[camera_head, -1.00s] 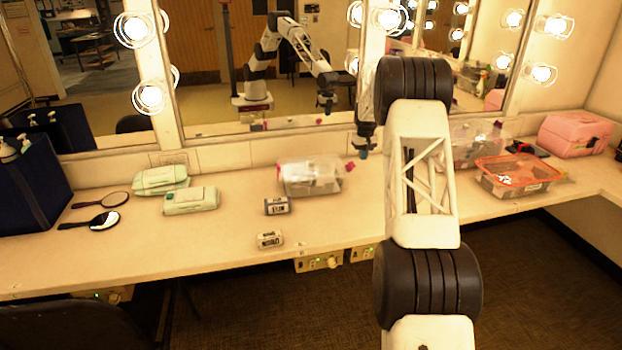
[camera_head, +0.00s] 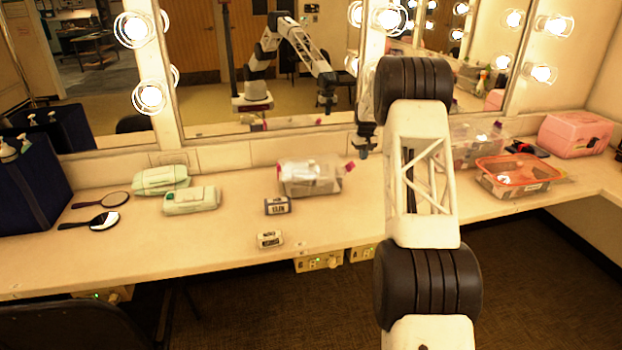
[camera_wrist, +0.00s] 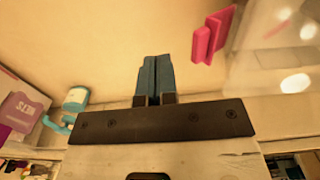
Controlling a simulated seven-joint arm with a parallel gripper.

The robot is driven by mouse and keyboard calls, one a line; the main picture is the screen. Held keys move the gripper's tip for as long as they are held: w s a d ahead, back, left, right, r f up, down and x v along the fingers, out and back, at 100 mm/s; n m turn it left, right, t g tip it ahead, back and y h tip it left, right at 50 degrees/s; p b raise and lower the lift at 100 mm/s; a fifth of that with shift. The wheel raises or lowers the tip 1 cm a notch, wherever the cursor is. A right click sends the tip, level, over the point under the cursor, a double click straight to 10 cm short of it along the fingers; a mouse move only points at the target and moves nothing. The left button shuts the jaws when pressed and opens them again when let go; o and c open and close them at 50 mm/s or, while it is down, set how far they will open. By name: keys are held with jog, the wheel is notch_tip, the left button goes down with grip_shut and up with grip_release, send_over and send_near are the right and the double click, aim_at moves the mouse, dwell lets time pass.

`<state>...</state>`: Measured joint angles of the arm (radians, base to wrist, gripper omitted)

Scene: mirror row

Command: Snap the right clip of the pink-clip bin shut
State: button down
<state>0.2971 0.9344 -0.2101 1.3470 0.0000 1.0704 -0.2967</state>
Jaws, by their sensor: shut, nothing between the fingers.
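The pink-clip bin (camera_head: 311,180) is a clear, low box with a lid, standing on the counter near the mirror. Its left pink clip (camera_head: 279,172) lies against its left end. Its right pink clip (camera_head: 350,165) sticks outward from the right end. In the wrist view that clip (camera_wrist: 212,36) shows beside the translucent bin (camera_wrist: 280,50). My gripper (camera_head: 362,152) is just right of and above the right clip, apart from it. Its blue fingers (camera_wrist: 153,78) are together and empty in the wrist view.
Another clear bin (camera_head: 470,155) stands right of my arm, partly hidden by it. An orange-lidded bin (camera_head: 517,170) and pink case (camera_head: 573,134) are farther right. Two small labelled boxes (camera_head: 277,206) (camera_head: 269,238) lie in front. Green cases (camera_head: 191,201) stand left. The mirror is close behind.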

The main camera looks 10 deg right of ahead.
jog(key=shift+f, duration=0.35)
dwell(0.3)
jog(key=shift+f, duration=0.3)
jog(key=shift+f, duration=0.4)
jog(key=shift+f, duration=0.35)
jog(key=shift+f, duration=0.3)
jog(key=shift+w+a+r, duration=0.1)
jog(key=shift+a+r, duration=0.25)
jog(key=shift+a, duration=1.05)
jog(key=shift+w+a+r, duration=0.1)
jog(key=shift+a+r, duration=0.25)
jog(key=shift+a, duration=1.1)
jog(key=shift+w+a+r, duration=0.1)
jog(key=shift+a+r, duration=0.25)
jog(key=shift+a, duration=1.05)
jog(key=shift+r, duration=0.15)
jog(key=shift+d+r, duration=0.15)
jog(key=shift+r, duration=0.75)
jog(key=shift+d+r, duration=0.2)
jog(key=shift+r, duration=0.75)
jog(key=shift+d+r, duration=0.15)
jog(key=shift+r, duration=0.75)
jog(key=shift+s, duration=0.1)
